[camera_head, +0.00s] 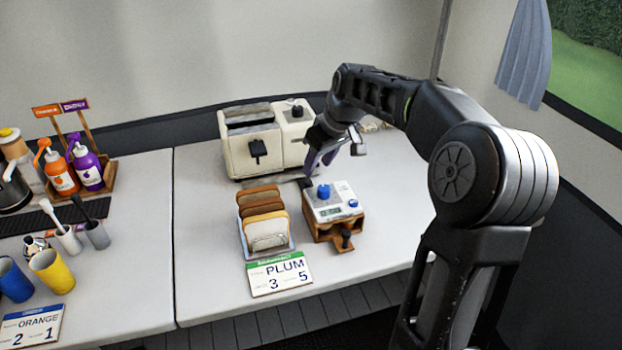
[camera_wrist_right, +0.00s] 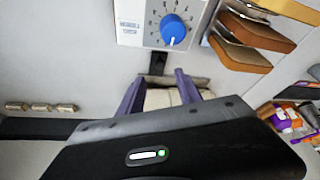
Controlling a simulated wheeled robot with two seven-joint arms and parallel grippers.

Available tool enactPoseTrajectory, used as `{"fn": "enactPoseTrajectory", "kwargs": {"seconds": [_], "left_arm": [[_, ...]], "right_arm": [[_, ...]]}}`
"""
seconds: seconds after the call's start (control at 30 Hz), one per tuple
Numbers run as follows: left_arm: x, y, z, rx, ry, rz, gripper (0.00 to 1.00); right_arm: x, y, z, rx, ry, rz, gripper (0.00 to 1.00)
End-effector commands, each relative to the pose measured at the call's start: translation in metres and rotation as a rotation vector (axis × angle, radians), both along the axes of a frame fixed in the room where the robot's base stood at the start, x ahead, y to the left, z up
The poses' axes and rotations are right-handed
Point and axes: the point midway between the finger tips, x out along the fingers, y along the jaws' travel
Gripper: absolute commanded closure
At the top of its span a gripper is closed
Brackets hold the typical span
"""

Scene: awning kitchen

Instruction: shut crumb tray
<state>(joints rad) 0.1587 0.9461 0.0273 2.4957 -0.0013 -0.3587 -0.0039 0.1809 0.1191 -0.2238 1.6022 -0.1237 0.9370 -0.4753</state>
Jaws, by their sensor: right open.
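The cream toaster (camera_head: 250,152) stands at the back of the right table, with a black lever on its front. A thin grey strip (camera_head: 285,178), apparently the crumb tray, sticks out low at its front, with a small black tab (camera_head: 305,183) at its near side. The tab also shows in the right wrist view (camera_wrist_right: 158,62), just beyond the fingertips. My right gripper (camera_head: 322,158) is open and empty, low in front of the toaster's right part, its purple fingers apart. In the wrist view the gripper (camera_wrist_right: 160,80) has the toaster's cream body between its fingers. My left gripper is out of view.
A white box with a blue knob (camera_head: 338,200) on a wooden stand is close in front of the gripper. A bread rack (camera_head: 264,222) stands left of it, behind a PLUM card (camera_head: 280,274). Bottles and cups fill the left table.

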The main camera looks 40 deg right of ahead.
Motion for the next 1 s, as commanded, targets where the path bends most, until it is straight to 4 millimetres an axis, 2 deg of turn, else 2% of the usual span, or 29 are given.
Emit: {"fn": "enactPoseTrajectory", "kwargs": {"seconds": [0.17, 0.43, 0.6, 0.93, 1.0], "left_arm": [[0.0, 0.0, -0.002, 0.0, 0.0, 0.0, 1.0], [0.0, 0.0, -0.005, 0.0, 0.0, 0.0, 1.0], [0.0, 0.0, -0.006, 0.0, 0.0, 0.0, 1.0], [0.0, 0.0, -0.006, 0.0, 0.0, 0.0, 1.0], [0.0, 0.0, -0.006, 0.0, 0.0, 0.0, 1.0]], "right_arm": [[0.004, 0.0, -0.013, 0.001, 0.003, 0.0, 0.59], [0.02, 0.001, -0.052, 0.001, 0.004, -0.001, 0.59], [0.027, 0.002, -0.068, 0.001, 0.002, -0.001, 0.59], [0.029, 0.002, -0.072, 0.0, 0.0, -0.001, 0.59], [0.029, 0.002, -0.072, 0.0, 0.0, -0.001, 0.64]]}}
